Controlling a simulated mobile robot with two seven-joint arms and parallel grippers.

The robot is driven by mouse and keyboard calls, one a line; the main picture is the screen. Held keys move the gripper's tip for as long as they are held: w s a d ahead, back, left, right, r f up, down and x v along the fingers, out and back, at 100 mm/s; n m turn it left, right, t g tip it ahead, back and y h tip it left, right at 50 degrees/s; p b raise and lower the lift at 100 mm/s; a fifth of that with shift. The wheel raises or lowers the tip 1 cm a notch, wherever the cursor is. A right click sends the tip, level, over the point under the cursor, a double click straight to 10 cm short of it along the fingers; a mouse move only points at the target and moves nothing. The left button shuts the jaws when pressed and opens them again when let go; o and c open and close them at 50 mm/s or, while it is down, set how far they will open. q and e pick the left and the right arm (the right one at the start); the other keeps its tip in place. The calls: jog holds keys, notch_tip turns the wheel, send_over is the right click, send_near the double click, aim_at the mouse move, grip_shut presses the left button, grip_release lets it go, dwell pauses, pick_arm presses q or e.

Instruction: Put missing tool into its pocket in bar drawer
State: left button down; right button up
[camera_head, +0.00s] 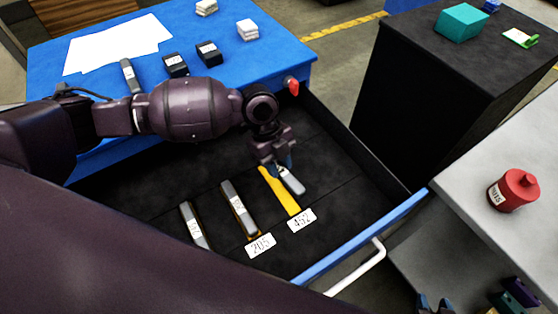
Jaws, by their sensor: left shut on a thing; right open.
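The bar drawer (335,160) is open, with a dark lining, blue front and white handle. A yellow empty pocket (280,192) lies in it above the tag 452 (301,220). My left gripper (279,164) is shut on a grey bar tool (292,182), held at an angle just right of the yellow pocket's upper part. Whether the tool touches the drawer floor I cannot tell. Two other grey bars, one (238,209) above the tag 205 (260,246) and one (195,227) further left, lie in the drawer. My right gripper (435,305) is open at the bottom edge, mostly cut off.
The blue bench top (270,60) holds white sheets (118,45), a grey bar (131,77), black blocks (176,65) and white blocks (247,29). A dark cabinet (400,90) stands right of the drawer. A red canister (514,191) stands on a grey table (470,180).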

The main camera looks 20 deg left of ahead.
pick_arm(q)
jog(key=shift+w+a+m, duration=0.2)
jog(key=shift+w+m, duration=0.05)
jog(key=shift+m, duration=0.45)
jog(key=shift+f+b, duration=0.9)
jog(key=shift+f, duration=0.85)
jog(key=shift+f+b, duration=0.65)
jog(key=shift+f, duration=1.25)
pick_arm(e)
jog(key=f, duration=0.3)
jog(key=shift+s+f, duration=0.15)
jog(key=shift+s, duration=0.05)
jog(key=shift+a, duration=0.1)
pick_arm(q)
jog(key=shift+f+b, duration=0.4)
jog(key=shift+f, duration=0.15)
pick_arm(e)
jog(key=shift+s+f+g, duration=0.2)
jog(key=shift+f+g, duration=0.1)
jog(key=shift+f, duration=0.1)
pick_arm(q)
jog(key=c, duration=0.8)
grip_release()
